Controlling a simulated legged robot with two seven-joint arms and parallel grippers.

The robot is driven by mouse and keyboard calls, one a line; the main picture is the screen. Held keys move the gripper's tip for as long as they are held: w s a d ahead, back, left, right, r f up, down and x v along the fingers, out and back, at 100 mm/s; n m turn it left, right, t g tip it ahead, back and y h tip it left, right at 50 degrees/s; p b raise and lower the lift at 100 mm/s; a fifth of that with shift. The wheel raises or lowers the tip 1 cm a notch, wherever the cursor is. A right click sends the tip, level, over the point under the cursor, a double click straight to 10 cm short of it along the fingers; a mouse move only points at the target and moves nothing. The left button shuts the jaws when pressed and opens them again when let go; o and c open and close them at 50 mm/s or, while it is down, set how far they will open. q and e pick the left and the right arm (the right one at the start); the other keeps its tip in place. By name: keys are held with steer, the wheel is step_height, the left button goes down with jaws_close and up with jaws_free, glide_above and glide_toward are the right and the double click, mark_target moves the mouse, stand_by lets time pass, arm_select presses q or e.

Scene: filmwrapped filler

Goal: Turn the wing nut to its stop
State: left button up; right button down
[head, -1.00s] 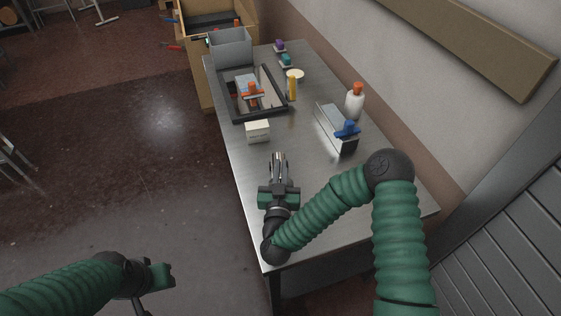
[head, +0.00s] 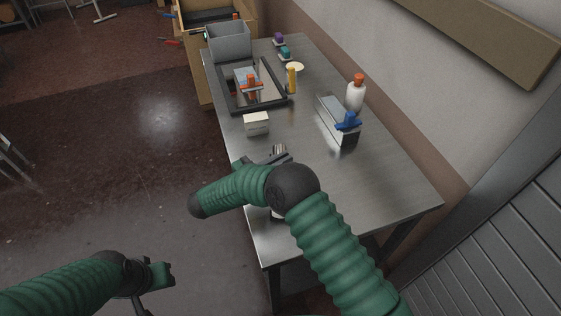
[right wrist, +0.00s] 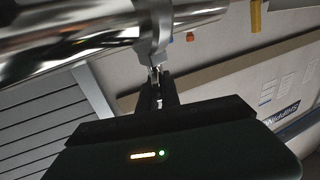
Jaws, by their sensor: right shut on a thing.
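An orange winged piece (head: 250,86) sits in the dark-framed tray. I cannot tell which is the wing nut. My right gripper (head: 279,151) is over the table, partly hidden behind my own forearm, apart from both pieces. In the right wrist view its fingers (right wrist: 158,88) are shut on a slim grey piece (right wrist: 154,40), whose nature is unclear. My left gripper (head: 160,275) is off the table at lower left; its fingers do not show clearly.
A small white box (head: 256,123) stands near the right gripper on the metal table (head: 375,185). A white bottle (head: 356,96) with orange cap, a yellow cylinder (head: 291,79), the tray (head: 271,101) and a grey bin (head: 229,40) stand farther back. The right front of the table is clear.

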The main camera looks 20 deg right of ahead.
steer(key=shift+s+f+m+g+h+b, duration=0.15)
steer(key=shift+m+g+h+b, duration=0.3)
steer(key=shift+m+g, duration=1.05)
steer(key=shift+f+m+g+b, duration=0.15)
steer(key=shift+m+g+b, duration=0.35)
steer(key=shift+g, duration=1.1)
steer(key=c, duration=1.6)
jaws_free()
steer(key=shift+d, duration=0.1)
steer(key=shift+o, duration=0.2)
